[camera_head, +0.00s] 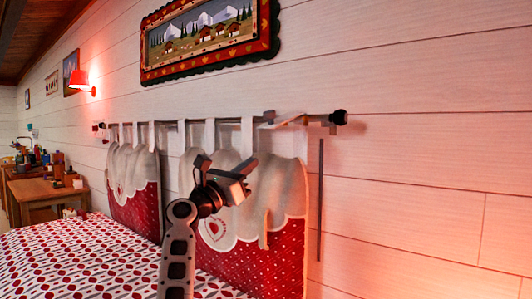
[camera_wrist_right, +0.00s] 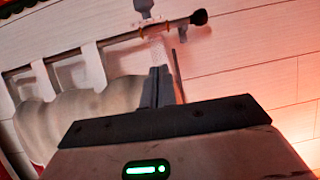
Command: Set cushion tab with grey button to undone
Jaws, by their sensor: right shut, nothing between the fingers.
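Two red-and-white cushions hang by white fabric tabs from a dark wall rod (camera_head: 170,122). The nearer cushion (camera_head: 285,255) has a scalloped pale top and a heart emblem. At the rod's right end, a pale tab (camera_head: 283,121) sticks out sideways over the rod; in the right wrist view a pale piece (camera_wrist_right: 145,9) stands above the rod there. I cannot make out a grey button for certain. My right gripper (camera_head: 242,180) is in front of the nearer cushion, below the rod. Its fingers (camera_wrist_right: 161,86) are shut and empty, apart from the tab. My left gripper is out of view.
The bed (camera_head: 80,260) with a red-and-white patterned cover lies below the cushions. A framed picture (camera_head: 210,38) hangs above the rod. A lit red lamp (camera_head: 80,82) and a cluttered wooden desk (camera_head: 45,190) are at left. The wall right of the rod is bare.

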